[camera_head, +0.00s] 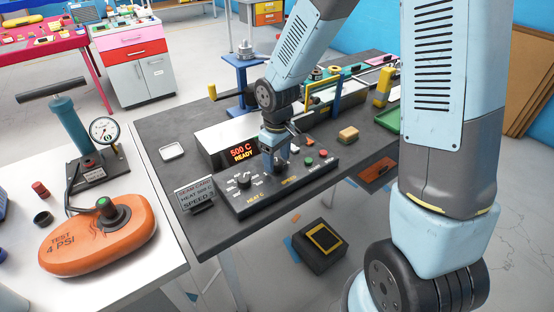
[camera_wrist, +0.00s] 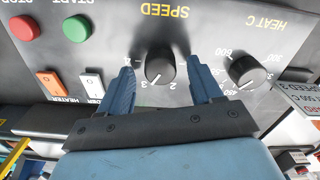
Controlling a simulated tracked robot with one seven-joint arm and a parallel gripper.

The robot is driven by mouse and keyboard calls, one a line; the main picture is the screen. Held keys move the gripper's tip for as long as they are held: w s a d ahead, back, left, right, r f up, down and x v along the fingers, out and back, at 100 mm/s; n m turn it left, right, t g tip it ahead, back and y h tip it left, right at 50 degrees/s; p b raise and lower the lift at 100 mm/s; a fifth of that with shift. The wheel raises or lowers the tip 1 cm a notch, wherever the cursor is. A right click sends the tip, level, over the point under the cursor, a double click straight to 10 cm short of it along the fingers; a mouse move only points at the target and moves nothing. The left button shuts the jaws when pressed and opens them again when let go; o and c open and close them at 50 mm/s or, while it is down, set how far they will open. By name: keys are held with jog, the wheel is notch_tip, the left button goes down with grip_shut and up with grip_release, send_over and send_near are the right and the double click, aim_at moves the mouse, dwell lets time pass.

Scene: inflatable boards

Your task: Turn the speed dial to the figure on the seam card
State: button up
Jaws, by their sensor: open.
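The speed dial (camera_wrist: 160,68) is a round black knob with a white pointer, under the yellow SPEED label. In the upside-down wrist view its pointer slants down and left, by the 3 mark. My gripper (camera_wrist: 165,82) is open, with one blue finger on each side of the dial and gaps between. In the head view my gripper (camera_head: 279,162) is over the control panel (camera_head: 262,201) and hides the dial.
The heat dial (camera_wrist: 247,70) is beside one finger. Two rocker switches (camera_wrist: 91,82), a green button (camera_wrist: 77,28) and a red button (camera_wrist: 22,27) are on the other side. A display (camera_head: 242,152) reads 500 C READY. An orange inflatable (camera_head: 98,237) lies on the white table.

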aim_at(277, 161)
notch_tip(277, 161, up, 13)
dwell(0.4)
jog(key=s+d+r+m+t, duration=0.2)
jog(key=s+d+r+m, duration=0.2)
jog(key=s+d+r, duration=0.3)
jog(key=s+d+r+m+t, duration=0.3)
jog(key=s+d+r+m, duration=0.2)
jog(key=d, duration=0.7)
jog(key=s+r, duration=0.2)
jog(key=s, duration=0.2)
jog(key=shift+s+d+r+t, duration=0.2)
jog(key=shift+s+r+t, duration=0.1)
jog(key=shift+s+r, duration=0.1)
